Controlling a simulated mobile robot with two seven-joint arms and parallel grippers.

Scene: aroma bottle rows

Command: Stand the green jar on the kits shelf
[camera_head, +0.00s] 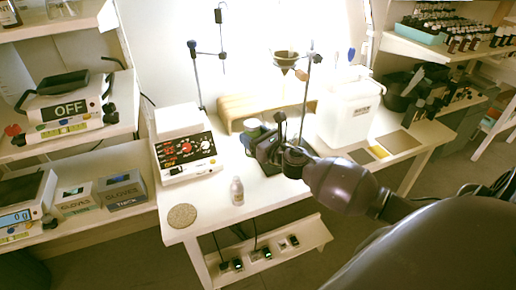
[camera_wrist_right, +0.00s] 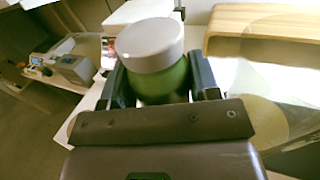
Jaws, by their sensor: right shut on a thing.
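The green jar (camera_wrist_right: 165,82) with a grey-white lid (camera_wrist_right: 150,45) stands between the two fingers of my right gripper (camera_wrist_right: 160,88) in the right wrist view. The gripper is shut on its body. In the head view the gripper (camera_head: 266,142) is over the back middle of the white table, and the jar (camera_head: 252,134) shows partly at its left side; the rest is hidden by the fingers. Shelves stand at left and right, but no label shows which is the kits shelf. My left gripper is not in view.
A white device with red dials (camera_head: 187,152), a small clear bottle (camera_head: 237,191), a round cork mat (camera_head: 182,216) and a white bin (camera_head: 346,115) are on the table (camera_head: 215,205). A wooden riser (camera_head: 240,106) and lab stands are behind. Glove boxes (camera_head: 122,191) sit on the left shelf.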

